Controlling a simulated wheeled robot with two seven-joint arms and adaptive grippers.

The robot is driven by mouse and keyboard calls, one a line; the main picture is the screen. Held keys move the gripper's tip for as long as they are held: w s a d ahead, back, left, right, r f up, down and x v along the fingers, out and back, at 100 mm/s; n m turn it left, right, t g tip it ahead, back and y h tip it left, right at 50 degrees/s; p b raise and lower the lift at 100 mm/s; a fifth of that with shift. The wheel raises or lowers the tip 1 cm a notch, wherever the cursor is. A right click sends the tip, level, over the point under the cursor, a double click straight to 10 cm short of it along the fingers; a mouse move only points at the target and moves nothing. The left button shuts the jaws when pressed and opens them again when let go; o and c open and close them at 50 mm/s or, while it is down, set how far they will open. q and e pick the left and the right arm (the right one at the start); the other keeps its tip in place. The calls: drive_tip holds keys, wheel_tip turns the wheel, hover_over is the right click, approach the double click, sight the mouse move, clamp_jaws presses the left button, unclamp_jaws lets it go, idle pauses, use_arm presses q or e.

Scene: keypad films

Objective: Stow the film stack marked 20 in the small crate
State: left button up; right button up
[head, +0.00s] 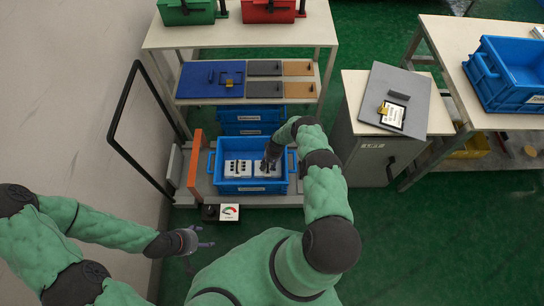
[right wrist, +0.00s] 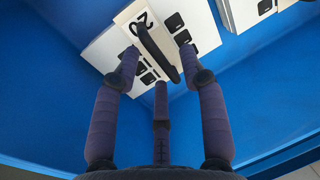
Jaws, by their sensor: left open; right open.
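A blue crate (head: 252,187) on a low platform holds two white film stacks with dark pads. My right gripper (head: 268,164) reaches into it over the right stack (head: 277,170). In the right wrist view, the open fingers (right wrist: 155,65) are spread around the black handle (right wrist: 155,50) of a white stack (right wrist: 118,45); I cannot tell whether they touch it. Its printed number starts with 2, and the rest is partly hidden by the handle. My left gripper (head: 197,241) is open and empty, low at the left. Which crate is the small one I cannot tell.
Another blue crate (head: 505,95) stands on the right table. More blue crates (head: 252,117) sit under the shelf (head: 250,98). A grey cabinet (head: 362,155) carries a tilted grey panel (head: 395,95). A box with a gauge (head: 228,212) lies before the platform. Green floor is free in front.

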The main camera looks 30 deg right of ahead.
wheel_tip(320, 180, up, 11)
drive_tip(key=s+d, duration=0.1)
drive_tip(key=shift+d+f, duration=0.15)
drive_tip(key=shift+d, duration=0.2)
drive_tip(key=shift+s, duration=0.1)
wheel_tip(320, 180, up, 9)
drive_tip(key=p, duration=0.6)
idle(0.5)
idle(0.5)
drive_tip(key=s+a+r+n+y, duration=0.1)
drive_tip(key=s+a, duration=0.1)
drive_tip(key=a, duration=0.3)
drive_tip(key=s+a+r, duration=0.2)
drive_tip(key=a, duration=0.3)
drive_tip(key=s+a+r+n, duration=0.1)
drive_tip(key=s+a+r, duration=0.5)
drive_tip(key=s, duration=0.3)
drive_tip(key=s+a+r+n+y+p, duration=0.1)
drive_tip(key=s+a+r+n, duration=0.1)
drive_tip(key=s+a+r, duration=0.3)
drive_tip(key=s+a, duration=0.4)
drive_tip(key=s, duration=0.1)
drive_tip(key=shift+s+a+r+g, duration=0.2)
drive_tip(key=shift+a+r+g, duration=0.05)
drive_tip(key=shift+r+g, duration=0.15)
